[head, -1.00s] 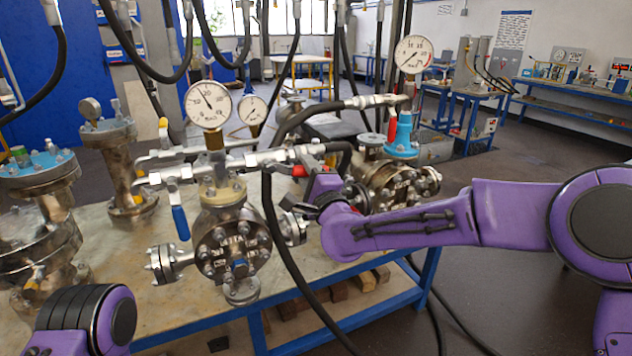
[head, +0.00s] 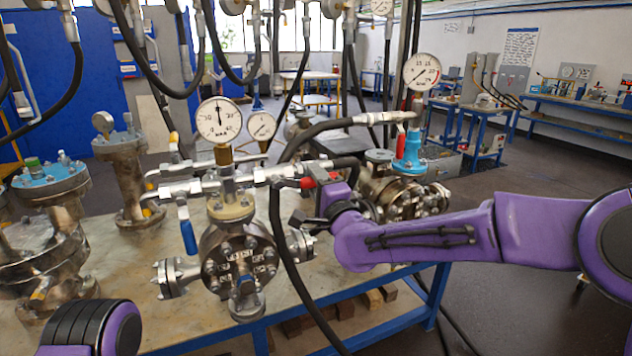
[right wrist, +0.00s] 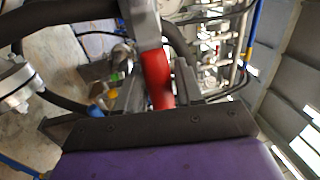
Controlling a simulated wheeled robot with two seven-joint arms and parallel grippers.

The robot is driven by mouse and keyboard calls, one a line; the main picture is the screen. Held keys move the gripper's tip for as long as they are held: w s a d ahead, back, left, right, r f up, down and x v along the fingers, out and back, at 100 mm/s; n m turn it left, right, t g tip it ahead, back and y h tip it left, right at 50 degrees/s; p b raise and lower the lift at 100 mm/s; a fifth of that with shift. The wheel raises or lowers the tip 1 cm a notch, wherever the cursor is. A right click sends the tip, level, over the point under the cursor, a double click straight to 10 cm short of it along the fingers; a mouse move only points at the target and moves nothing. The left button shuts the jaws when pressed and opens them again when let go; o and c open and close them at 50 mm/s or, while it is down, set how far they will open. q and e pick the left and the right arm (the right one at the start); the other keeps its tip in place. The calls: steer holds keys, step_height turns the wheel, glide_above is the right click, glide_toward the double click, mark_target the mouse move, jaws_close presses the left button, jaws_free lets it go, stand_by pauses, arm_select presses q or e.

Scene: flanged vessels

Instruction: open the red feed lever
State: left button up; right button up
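The red feed lever (head: 308,182) sits on the pipe fitting right of the middle vessel's top; in the head view only a small part shows beside my right gripper. In the right wrist view the red lever (right wrist: 157,80) stands between the fingers of my right gripper (right wrist: 159,92). A narrow gap shows beside the lever, so the fingers look open around it. In the head view my right gripper (head: 318,205) is partly hidden by its own wrist and a black hose. My left gripper is out of view; only part of my left arm shows at the bottom left.
A blue-handled lever (head: 187,231) hangs on the left of the middle vessel (head: 238,262). A black hose (head: 277,240) drops in front of the bench. Pressure gauges (head: 219,120) stand above. Another flanged vessel (head: 402,195) with a blue top is behind my right wrist.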

steer(key=shift+o, duration=0.5)
steer(key=shift+s, duration=0.1)
steer(key=b+v, duration=0.3)
steer(key=v, duration=0.7)
steer(key=shift+s+d, duration=0.1)
steer(key=shift+s, duration=0.05)
stand_by(0.3)
